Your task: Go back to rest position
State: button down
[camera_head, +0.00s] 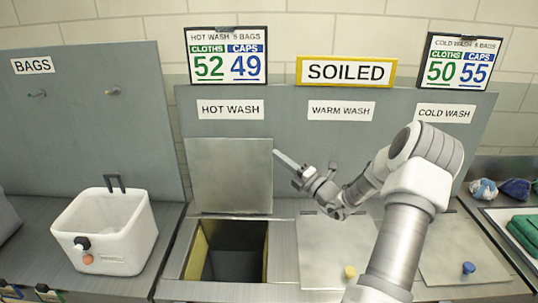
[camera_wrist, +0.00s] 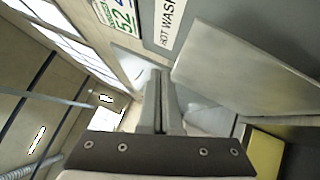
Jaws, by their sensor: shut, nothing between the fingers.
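My gripper (camera_head: 279,156) is at the end of my raised arm, in front of the grey panel and beside the top right of the open hot wash lid (camera_head: 230,177). In the wrist view my gripper (camera_wrist: 160,75) has its two fingers together with nothing between them. The lid's edge shows to the right of the fingers in the wrist view (camera_wrist: 245,65). The hot wash opening (camera_head: 236,250) lies below and left of my gripper, with yellow inner walls and a dark inside.
A white tub (camera_head: 105,228) stands on the left counter. The warm wash lid (camera_head: 335,255) and cold wash lid (camera_head: 460,250) are shut, with a yellow knob (camera_head: 350,271) and a blue knob (camera_head: 468,268). Folded green cloth (camera_head: 525,232) and caps (camera_head: 515,188) lie at right.

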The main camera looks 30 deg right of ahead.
jog(key=shift+s+d, duration=0.25)
jog(key=shift+s, duration=0.75)
jog(key=s+a+r+n+g+y, duration=0.25)
jog(key=a+n+g, duration=0.45)
jog(key=a+n, duration=0.7)
jog(key=s+a+r+n+g+y, duration=0.1)
jog(key=s+a+n+g+y, duration=0.2)
jog(key=a+n+g, duration=1)
jog(key=s+a+r+n+t+h, duration=0.2)
jog(key=s+a+r+n+h, duration=0.25)
jog(key=n, duration=0.35)
jog(key=s+a+r+n+t+h, duration=0.35)
jog(key=s+n, duration=0.25)
jog(key=n, duration=0.2)
jog(key=s+d+f+n+h, duration=0.1)
jog(key=s+d+n, duration=0.1)
jog(key=s, duration=0.4)
jog(key=s+d+f+n+h, duration=0.1)
jog(key=s+d+f+n, duration=0.1)
jog(key=s, duration=0.4)
jog(key=shift+s+d+n, duration=0.2)
jog(key=shift+s+n, duration=0.15)
jog(key=shift+n, duration=0.25)
